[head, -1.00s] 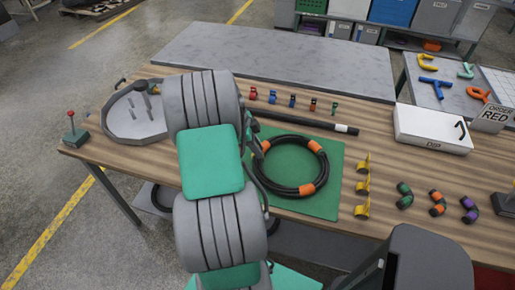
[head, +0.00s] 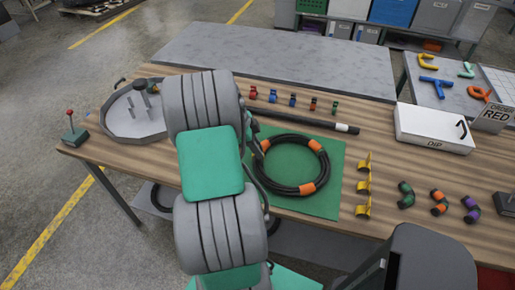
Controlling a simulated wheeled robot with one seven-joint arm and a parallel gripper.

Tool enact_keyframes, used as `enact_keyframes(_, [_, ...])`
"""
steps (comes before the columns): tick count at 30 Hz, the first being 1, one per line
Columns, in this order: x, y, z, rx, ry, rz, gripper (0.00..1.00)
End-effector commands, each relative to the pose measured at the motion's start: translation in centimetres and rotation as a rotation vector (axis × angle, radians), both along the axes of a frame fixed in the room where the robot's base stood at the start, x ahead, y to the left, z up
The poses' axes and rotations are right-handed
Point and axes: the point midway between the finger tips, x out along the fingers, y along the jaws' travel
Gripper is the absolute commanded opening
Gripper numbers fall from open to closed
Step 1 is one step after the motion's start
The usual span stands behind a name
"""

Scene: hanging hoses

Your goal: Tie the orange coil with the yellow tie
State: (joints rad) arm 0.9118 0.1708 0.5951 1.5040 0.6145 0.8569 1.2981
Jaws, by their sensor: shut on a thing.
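The coil (head: 291,190) is a black hose ring with several orange bands. It lies flat on a green mat (head: 329,205) on the wooden table. My gripper (head: 257,151) is at the coil's left edge, mostly hidden behind my own arm. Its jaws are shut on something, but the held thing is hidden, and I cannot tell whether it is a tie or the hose. No yellow tie can be made out at the coil. Small red, blue and green pieces (head: 292,101) stand in a row behind the mat. Three yellow hook-like pieces (head: 363,186) stand right of the mat.
A black rod (head: 307,123) lies behind the coil. A white box marked DIP (head: 433,132) and several dark, coloured-band elbows (head: 439,203) are at the right. A grey tray with pegs (head: 132,121) and a red-knobbed lever (head: 72,128) are at the left.

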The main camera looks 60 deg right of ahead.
Motion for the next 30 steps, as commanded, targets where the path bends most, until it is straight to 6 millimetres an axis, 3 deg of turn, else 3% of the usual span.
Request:
enact_keyframes(14, [0.0, 0.0, -1.9, 0.000, 0.000, 0.000, 0.00])
enact_keyframes(30, [0.0, 0.0, -2.2, 0.000, 0.000, 0.000, 0.00])
